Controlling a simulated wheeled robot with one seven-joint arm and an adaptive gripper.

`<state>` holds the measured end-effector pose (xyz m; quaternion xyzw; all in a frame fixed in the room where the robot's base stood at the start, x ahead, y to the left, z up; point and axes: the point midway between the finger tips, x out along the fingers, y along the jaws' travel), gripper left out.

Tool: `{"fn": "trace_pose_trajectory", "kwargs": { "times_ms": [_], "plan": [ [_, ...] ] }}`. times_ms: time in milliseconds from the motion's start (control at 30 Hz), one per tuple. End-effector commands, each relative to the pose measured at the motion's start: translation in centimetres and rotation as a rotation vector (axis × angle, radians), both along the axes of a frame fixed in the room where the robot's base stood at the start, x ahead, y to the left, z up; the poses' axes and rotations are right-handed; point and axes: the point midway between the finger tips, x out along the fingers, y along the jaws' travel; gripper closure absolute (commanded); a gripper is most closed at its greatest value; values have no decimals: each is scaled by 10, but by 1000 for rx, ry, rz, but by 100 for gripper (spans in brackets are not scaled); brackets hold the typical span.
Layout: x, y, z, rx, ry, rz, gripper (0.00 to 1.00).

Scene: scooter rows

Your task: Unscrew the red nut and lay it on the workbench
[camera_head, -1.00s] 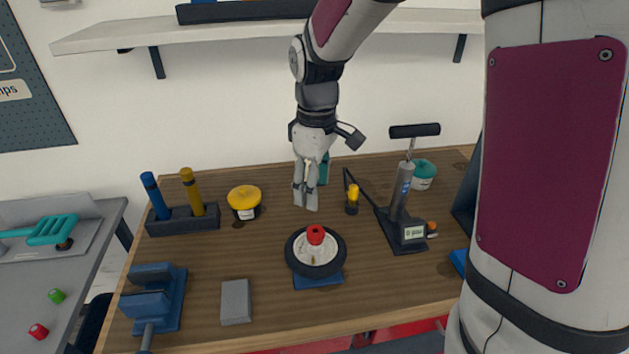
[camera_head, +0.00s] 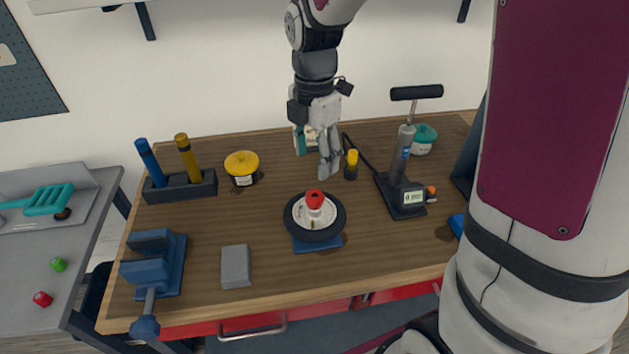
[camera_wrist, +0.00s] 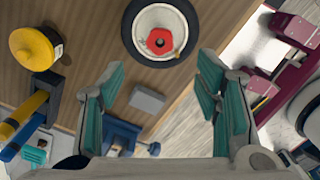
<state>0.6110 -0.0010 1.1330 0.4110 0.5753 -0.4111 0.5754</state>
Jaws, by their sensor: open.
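The red nut (camera_head: 315,198) sits at the middle of a small wheel (camera_head: 299,214) with a black tyre and pale hub. The wheel lies flat on a blue base on the wooden workbench (camera_head: 205,232). In the wrist view the red nut (camera_wrist: 160,41) shows at the top centre, beyond the fingertips. My gripper (camera_head: 328,170) is above the bench, behind the wheel, apart from the nut. In the wrist view its two teal-padded fingers (camera_wrist: 162,85) are spread wide with nothing between them.
A yellow-lidded tin (camera_head: 242,163), a yellow-capped bottle (camera_head: 351,165) and a pump (camera_head: 404,180) stand around the wheel. A holder with blue and yellow handles (camera_head: 180,188), a blue vise (camera_head: 155,268) and a grey block (camera_head: 236,266) are at left. Bare bench lies left of the wheel.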

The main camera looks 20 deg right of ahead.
Motion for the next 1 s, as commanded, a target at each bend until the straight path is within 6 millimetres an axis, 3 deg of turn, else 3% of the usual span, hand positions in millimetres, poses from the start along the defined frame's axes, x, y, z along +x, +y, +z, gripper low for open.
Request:
{"fn": "trace_pose_trajectory", "kwargs": {
  "times_ms": [500, 700, 1000],
  "plan": [
    [-2, 0, -91, 0, 4, -2, 42],
    [-1, 0, -108, 0, 2, -2, 42],
    [0, 0, -113, 0, 0, -2, 42]
  ]
}}
